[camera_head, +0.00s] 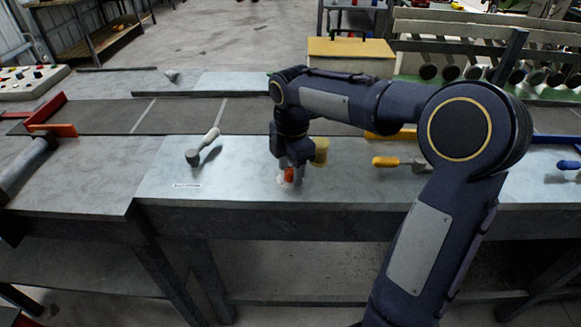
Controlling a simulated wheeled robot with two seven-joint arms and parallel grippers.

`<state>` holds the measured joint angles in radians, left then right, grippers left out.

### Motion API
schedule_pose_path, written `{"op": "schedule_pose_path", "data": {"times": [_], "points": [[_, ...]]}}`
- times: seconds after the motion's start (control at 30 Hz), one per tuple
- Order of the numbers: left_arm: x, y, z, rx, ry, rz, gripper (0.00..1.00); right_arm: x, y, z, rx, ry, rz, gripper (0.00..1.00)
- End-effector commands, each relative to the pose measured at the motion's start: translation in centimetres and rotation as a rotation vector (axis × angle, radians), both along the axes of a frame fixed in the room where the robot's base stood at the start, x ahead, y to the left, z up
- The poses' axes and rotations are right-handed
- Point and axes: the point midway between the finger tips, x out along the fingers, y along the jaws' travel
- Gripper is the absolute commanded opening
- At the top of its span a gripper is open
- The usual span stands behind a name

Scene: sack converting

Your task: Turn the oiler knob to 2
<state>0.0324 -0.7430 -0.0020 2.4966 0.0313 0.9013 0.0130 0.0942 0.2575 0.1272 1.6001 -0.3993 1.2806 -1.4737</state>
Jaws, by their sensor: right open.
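A small red knob (288,174) with a pale base sits near the front of the grey bench top. I take it for the oiler knob; its dial marks and number are too small to read. My right gripper (291,168) points down directly over it, jaws open, with the fingertips close around or just above the knob. I cannot tell whether they touch it. The gripper hides part of the knob. My left gripper is not in view.
A yellow cylinder (321,151) stands right beside my right gripper. A pale-handled tool (204,147) lies to the left and a yellow-handled tool (387,161) to the right. A dark belt (180,116) runs behind. The bench between the label (187,185) and the knob is clear.

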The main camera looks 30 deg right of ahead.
Motion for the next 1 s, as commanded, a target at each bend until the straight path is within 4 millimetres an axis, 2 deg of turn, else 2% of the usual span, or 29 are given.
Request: {"op": "schedule_pose_path", "data": {"times": [0.13,0.47,0.77,1.0], "points": [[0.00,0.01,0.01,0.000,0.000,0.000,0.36,-0.01,0.00,0.01,0.000,0.000,0.000,0.46],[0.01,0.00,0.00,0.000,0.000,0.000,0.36,-0.01,0.01,0.04,0.000,0.000,0.000,0.03],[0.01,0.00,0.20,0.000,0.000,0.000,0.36,-0.01,0.04,0.11,0.000,0.000,-0.031,0.02],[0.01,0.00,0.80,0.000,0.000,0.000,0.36,-0.01,0.04,0.21,0.000,0.001,-0.160,0.02]]}}
